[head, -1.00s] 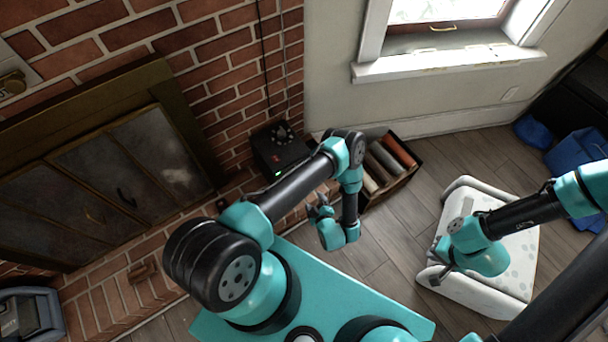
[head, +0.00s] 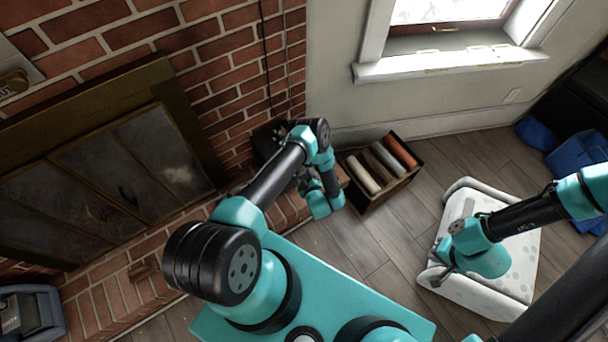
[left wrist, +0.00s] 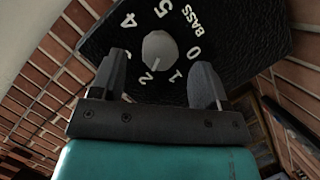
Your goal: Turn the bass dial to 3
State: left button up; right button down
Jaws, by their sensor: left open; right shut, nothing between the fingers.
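The bass dial (left wrist: 160,48) is a pale round knob on a black textured box (left wrist: 240,35), marked BASS with numbers around it. A small mark on the knob's rim appears to face the 2. My right gripper (head: 437,279) is shut and empty.
The box stands by the brick wall (head: 225,95), beside the fireplace doors (head: 125,180). A wooden crate (head: 391,190) with several rolls stands to its right. A white patterned piece (head: 500,270) sits under my right gripper. Wooden floor (head: 355,240) lies clear between.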

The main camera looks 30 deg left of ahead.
pick_arm(q)
jog(key=shift+x, duration=1.2)
jog(key=shift+c, duration=0.5)
jog(key=c, duration=0.8)
jog(key=shift+c, duration=0.2)
jog(key=shift+m+g, duration=0.3)
jog(key=m+g+y, duration=0.1)
jog(key=m+g, duration=0.1)
jog(key=m, duration=0.1)
jog(key=m+g, duration=0.2)
jog(key=m, duration=0.1)
jog(key=shift+w+d+m+y, duration=0.15)
jog(key=shift+w+m+y, duration=0.05)
jog(key=shift+m+y, duration=0.2)
